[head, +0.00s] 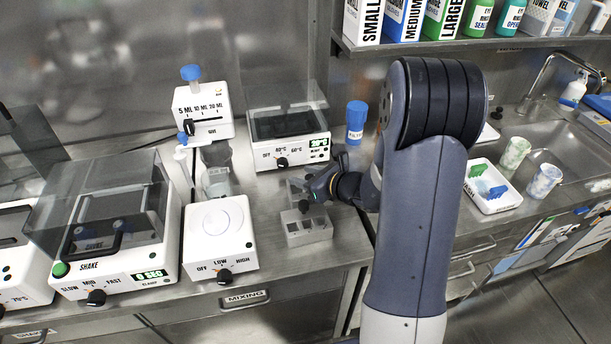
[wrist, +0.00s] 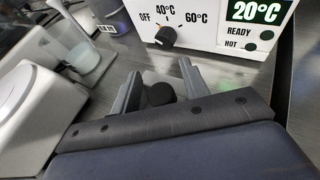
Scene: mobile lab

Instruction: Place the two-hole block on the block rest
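My gripper (head: 308,192) is over the counter in front of the water bath, tilted downward. In the wrist view its two fingers (wrist: 159,84) stand apart, with a dark round knob (wrist: 160,94) showing between them; no clear contact shows. A grey metal block (head: 318,232) with dark square openings in its top sits on the counter just below and in front of the gripper. Another small grey piece (head: 296,186) shows behind the gripper, partly hidden by it. I cannot tell for certain which of these is the two-hole block and which is the block rest.
The water bath (head: 288,135) reads 20°C and stands behind the gripper. A mixer (head: 218,235) stands close on the left, with a shaker (head: 110,225) beyond. A blue-capped bottle (head: 355,122) stands behind. A white tray (head: 492,208) and sink (head: 560,150) lie right of my arm.

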